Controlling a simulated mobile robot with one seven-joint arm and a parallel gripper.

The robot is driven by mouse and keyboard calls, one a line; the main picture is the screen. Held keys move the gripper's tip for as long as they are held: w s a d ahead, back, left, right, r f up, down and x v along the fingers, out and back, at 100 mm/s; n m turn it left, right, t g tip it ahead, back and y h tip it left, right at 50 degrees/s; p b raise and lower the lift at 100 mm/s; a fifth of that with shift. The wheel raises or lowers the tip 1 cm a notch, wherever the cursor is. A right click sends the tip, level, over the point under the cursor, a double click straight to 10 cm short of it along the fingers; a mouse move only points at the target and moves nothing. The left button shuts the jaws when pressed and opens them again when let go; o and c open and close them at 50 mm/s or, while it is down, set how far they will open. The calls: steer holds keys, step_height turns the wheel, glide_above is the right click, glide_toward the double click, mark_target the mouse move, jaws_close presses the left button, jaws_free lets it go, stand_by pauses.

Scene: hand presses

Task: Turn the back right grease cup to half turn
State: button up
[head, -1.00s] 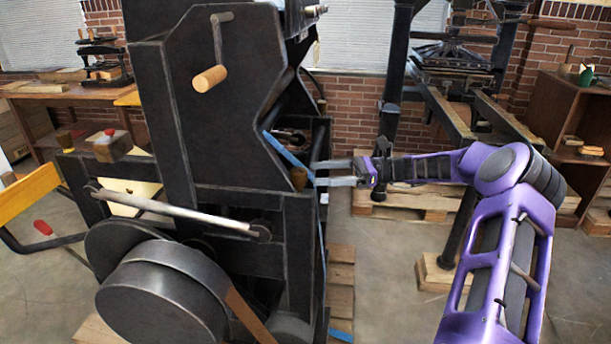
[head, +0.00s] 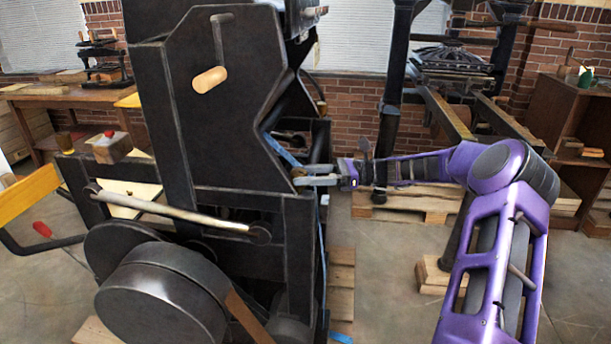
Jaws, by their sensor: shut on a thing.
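The dark press (head: 228,110) fills the left and middle of the head view. The back right grease cup (head: 299,172) is a small brass-coloured piece on the ledge at the press's right side, mostly hidden by my fingers. My gripper (head: 300,179) reaches in from the right, with its fingers level at the cup, and is shut on it. How far the cup is turned cannot be made out.
A crank with a wooden handle (head: 209,79) hangs on the press side above left of my gripper. A blue strap (head: 281,150) runs close by my fingertips. Another press (head: 460,75) stands behind, and a wooden pallet (head: 410,201) lies on the floor.

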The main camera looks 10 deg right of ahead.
jaws_close()
steer(key=shift+s+r+m+t+p, duration=0.15)
steer(key=shift+r+m+t+p, duration=0.25)
steer(key=shift+t+p, duration=0.45)
steer(key=m+t+h+p, duration=0.1)
steer(key=m+t+p, duration=0.1)
steer(key=t, duration=0.1)
steer(key=shift+s+f+p, duration=0.1)
steer(key=shift+s+p, duration=0.05)
steer(key=shift+p, duration=0.15)
steer(key=shift+a+f+m+t+h+p, duration=0.1)
steer(key=shift+f+m+t+h+p, duration=0.1)
steer(key=shift+m+t+h, duration=0.35)
steer(key=shift+f+m+t+h+p, duration=0.15)
steer(key=shift+m+t+h, duration=0.2)
steer(key=shift+t, duration=0.25)
steer(key=shift+r, duration=0.1)
steer(key=o, duration=1)
jaws_free()
steer(key=v, duration=1.7)
steer(key=shift+d, duration=0.25)
